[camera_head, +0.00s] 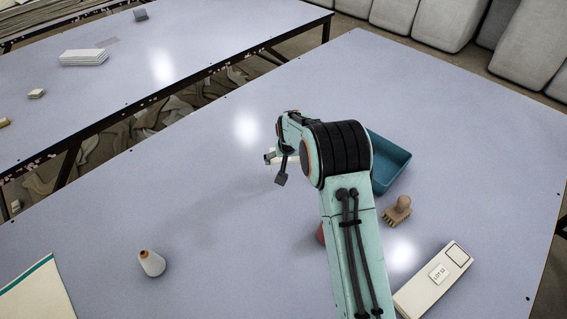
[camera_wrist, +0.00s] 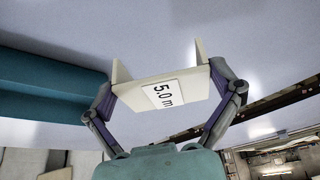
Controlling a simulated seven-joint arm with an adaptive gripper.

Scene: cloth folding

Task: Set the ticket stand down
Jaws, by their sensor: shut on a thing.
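The ticket stand (camera_wrist: 185,88) is a cream, folded piece with upright ends and a white label reading "5.0 m". My gripper (camera_wrist: 170,96) is shut on it, one finger at each side, in the wrist view. In the head view my gripper (camera_head: 279,167) is over the middle of the near table, left of the blue bin. Only a small pale part of the stand (camera_head: 269,156) shows there; my arm and fingers hide the rest. The gap between the stand and the tabletop is hard to judge.
A blue bin (camera_head: 397,162), a wooden brush (camera_head: 398,211) and a white "LOT" box (camera_head: 432,282) are on the right. A thread cone (camera_head: 151,263) and folded cloth (camera_head: 36,296) are at left. A red thing (camera_head: 320,233) is mostly hidden. The near table (camera_head: 200,215) is clear left of my gripper.

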